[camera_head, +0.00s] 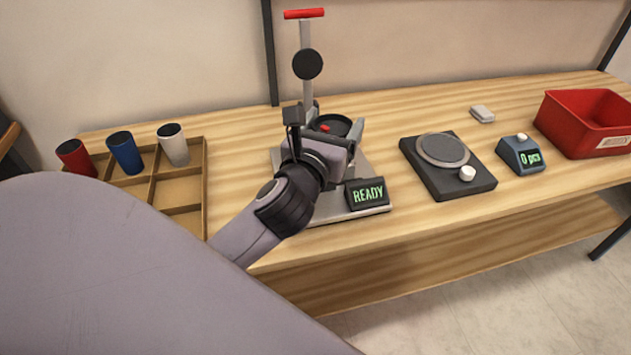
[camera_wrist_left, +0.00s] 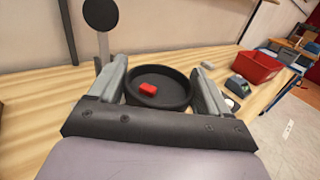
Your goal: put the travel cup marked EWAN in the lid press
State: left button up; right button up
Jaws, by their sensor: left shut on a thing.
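My left gripper (camera_head: 335,127) is shut around a round black-topped travel cup (camera_head: 327,124) with a red tab. In the left wrist view, the cup's dark lid (camera_wrist_left: 158,90) sits between the two fingers (camera_wrist_left: 160,92). The cup's body and any name on it are hidden by my gripper. It is at the lid press (camera_head: 306,95), in front of its column and apart from the raised black press disc (camera_head: 308,64). I cannot tell whether the cup touches the press base (camera_head: 345,212). My right gripper is out of view.
The press has a red handle (camera_head: 304,14) on top and a READY display (camera_head: 367,193). A divided wooden tray (camera_head: 180,195) at left holds red, blue and grey cups. A black turntable device (camera_head: 447,165), a counter (camera_head: 521,155) and a red bin (camera_head: 588,122) stand right.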

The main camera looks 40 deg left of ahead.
pick_arm(q)
jog(key=w+a+r+n+g+y+b, duration=0.1)
jog(key=w+a+r+n+y+b, duration=0.3)
jog(key=w+a+r, duration=0.4)
notch_tip(320, 180, down, 19)
jog(key=s+m+b, duration=0.1)
jog(key=b, duration=0.4)
jog(key=shift+d+r, duration=0.2)
jog(key=shift+d, duration=0.2)
jog(key=shift+o, duration=1.4)
jog(key=shift+f, duration=0.2)
jog(key=o, duration=0.4)
jog(key=shift+c, duration=0.2)
jog(key=v, duration=1.2)
jog(key=shift+r, duration=0.4)
